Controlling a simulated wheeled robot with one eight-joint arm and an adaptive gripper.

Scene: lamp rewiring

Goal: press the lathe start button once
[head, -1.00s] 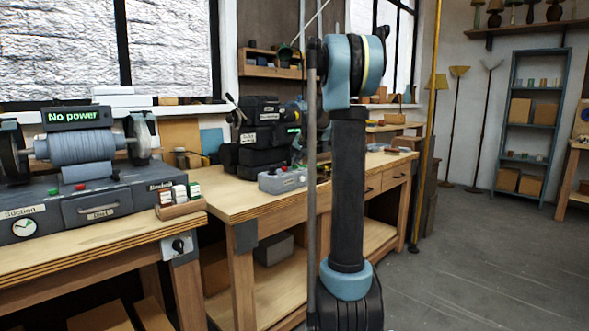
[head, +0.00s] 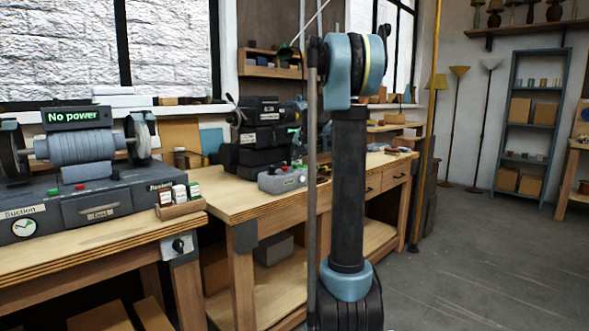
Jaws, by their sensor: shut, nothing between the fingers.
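A dark machine (head: 262,128), which looks like the lathe, stands on the middle bench, with a small lit green display on its right side. A grey control box (head: 283,180) sits at the bench's front edge before it. It bears small buttons and a label too small to read, so I cannot tell which one is the start button. My upright arm link stands to the right of the box and hides part of the bench. My gripper does not show clearly; it seems hidden behind my arm.
On the left bench (head: 95,245) stands a grey machine (head: 75,150) whose display reads "No power". A small wooden tray (head: 181,208) with several little boxes lies at its right end. The floor (head: 470,255) at right is clear.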

